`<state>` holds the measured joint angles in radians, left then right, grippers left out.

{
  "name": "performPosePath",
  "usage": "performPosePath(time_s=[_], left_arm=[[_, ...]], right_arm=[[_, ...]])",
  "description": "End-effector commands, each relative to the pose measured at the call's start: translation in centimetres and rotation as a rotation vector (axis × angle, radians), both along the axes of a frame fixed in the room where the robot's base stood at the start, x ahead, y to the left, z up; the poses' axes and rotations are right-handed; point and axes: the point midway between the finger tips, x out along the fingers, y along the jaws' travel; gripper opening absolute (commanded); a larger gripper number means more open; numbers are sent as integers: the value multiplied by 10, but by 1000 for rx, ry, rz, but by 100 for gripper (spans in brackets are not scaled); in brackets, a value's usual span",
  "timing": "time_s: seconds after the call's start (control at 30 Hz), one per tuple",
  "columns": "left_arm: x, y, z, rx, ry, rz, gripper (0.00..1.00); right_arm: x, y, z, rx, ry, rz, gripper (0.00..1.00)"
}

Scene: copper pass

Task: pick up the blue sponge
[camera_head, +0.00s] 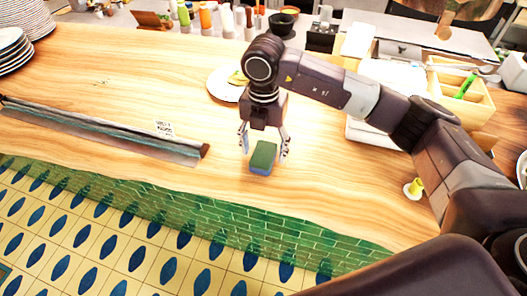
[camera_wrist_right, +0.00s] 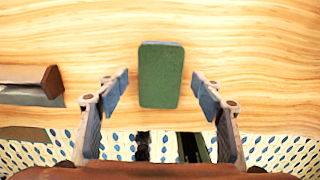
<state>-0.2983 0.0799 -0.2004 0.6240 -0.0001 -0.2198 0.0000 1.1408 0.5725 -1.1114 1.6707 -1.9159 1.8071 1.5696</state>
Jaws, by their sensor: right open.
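The blue sponge (camera_head: 262,157) lies on the wooden counter, with a green top face and a blue side. In the right wrist view the sponge (camera_wrist_right: 161,76) shows its green face, upright in the picture and centred between the fingers. My right gripper (camera_head: 264,152) is open above the sponge, one finger on each side. In the wrist view my right gripper (camera_wrist_right: 160,92) has clear gaps between both fingertips and the sponge. I cannot tell how high the fingertips are above the counter. My left gripper is not in view.
A white plate (camera_head: 222,84) sits behind my gripper. A small yellow-and-white item (camera_head: 414,187) stands to the right. Stacked plates (camera_head: 14,50) are at the far left. The counter around the sponge is clear.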

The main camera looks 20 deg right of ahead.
Motion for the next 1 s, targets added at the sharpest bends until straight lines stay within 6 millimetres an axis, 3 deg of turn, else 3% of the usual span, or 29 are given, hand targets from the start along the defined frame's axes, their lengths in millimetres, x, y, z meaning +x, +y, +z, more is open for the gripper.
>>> performPosePath(time_s=[0.13,0.37,0.63,1.0], left_arm=[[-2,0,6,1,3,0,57],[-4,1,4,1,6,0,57],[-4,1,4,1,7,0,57],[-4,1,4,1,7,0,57]], right_arm=[[-1,0,-12,-1,2,2,61],[0,0,-14,-1,1,2,61],[0,0,-14,-1,1,1,32],[0,0,-13,0,0,1,30]])
